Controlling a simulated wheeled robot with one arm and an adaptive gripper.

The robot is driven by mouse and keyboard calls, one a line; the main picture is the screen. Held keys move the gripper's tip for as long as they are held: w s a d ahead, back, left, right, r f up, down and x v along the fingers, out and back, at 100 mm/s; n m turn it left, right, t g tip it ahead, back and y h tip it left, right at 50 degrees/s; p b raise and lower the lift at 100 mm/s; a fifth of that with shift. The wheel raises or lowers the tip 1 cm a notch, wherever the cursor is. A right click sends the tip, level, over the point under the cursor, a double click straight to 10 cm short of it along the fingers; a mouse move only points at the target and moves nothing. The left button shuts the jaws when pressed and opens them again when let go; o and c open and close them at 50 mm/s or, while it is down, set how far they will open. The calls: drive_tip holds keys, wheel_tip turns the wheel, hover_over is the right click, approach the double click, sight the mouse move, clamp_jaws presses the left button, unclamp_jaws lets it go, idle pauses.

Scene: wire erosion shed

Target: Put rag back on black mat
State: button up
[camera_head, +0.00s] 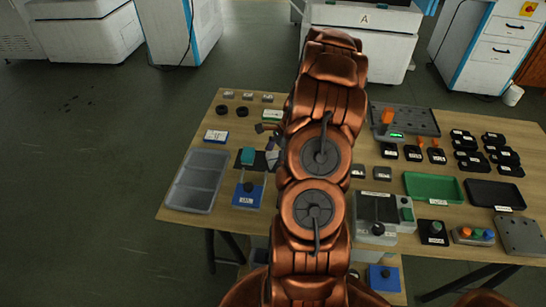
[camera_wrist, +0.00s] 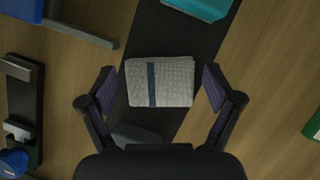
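The rag (camera_wrist: 172,84) is a folded pale grey cloth with a dark blue stripe. In the wrist view it lies over the black mat (camera_wrist: 185,40), a dark strip running slantwise on the wooden table. Its lower right corner is near the mat's edge. My gripper (camera_wrist: 158,90) is open, with one finger on each side of the rag and a gap at both sides. Whether the fingertips are at the rag's height I cannot tell.
A teal block (camera_wrist: 207,6) sits on the mat's far end. A blue-based fixture (camera_head: 248,194) and a grey tray (camera_head: 197,180) stand left. Green (camera_head: 434,187) and black (camera_head: 494,194) trays and several small parts fill the table's right side.

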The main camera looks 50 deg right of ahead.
idle(0.3)
drive_tip(key=b+v, duration=0.3)
drive_tip(key=v, duration=0.9)
drive_tip(key=w+a+r+n+g, duration=0.1)
drive_tip(key=a+r+n, duration=0.2)
drive_tip(key=a, duration=0.4)
drive_tip(key=a+r+n+g, duration=0.1)
drive_tip(key=a+r+n, duration=0.15)
drive_tip(key=a, duration=0.35)
drive_tip(key=s+a+r+n+g+h, duration=0.1)
drive_tip(key=s+a+r+n, duration=0.1)
drive_tip(key=s+a+n, duration=0.6)
drive_tip(key=s+a+r+n+g+h, duration=0.15)
drive_tip(key=s+a+n, duration=0.25)
drive_tip(key=a, duration=0.8)
drive_tip(key=s+a+n+h, duration=0.1)
drive_tip(key=s+a+n, duration=0.2)
drive_tip(key=s+n, duration=0.4)
drive_tip(key=s, duration=0.3)
drive_tip(key=shift+s+a, duration=0.25)
drive_tip(key=shift+a, duration=0.05)
drive_tip(key=shift+f+h, duration=0.1)
drive_tip(key=shift+h, duration=0.15)
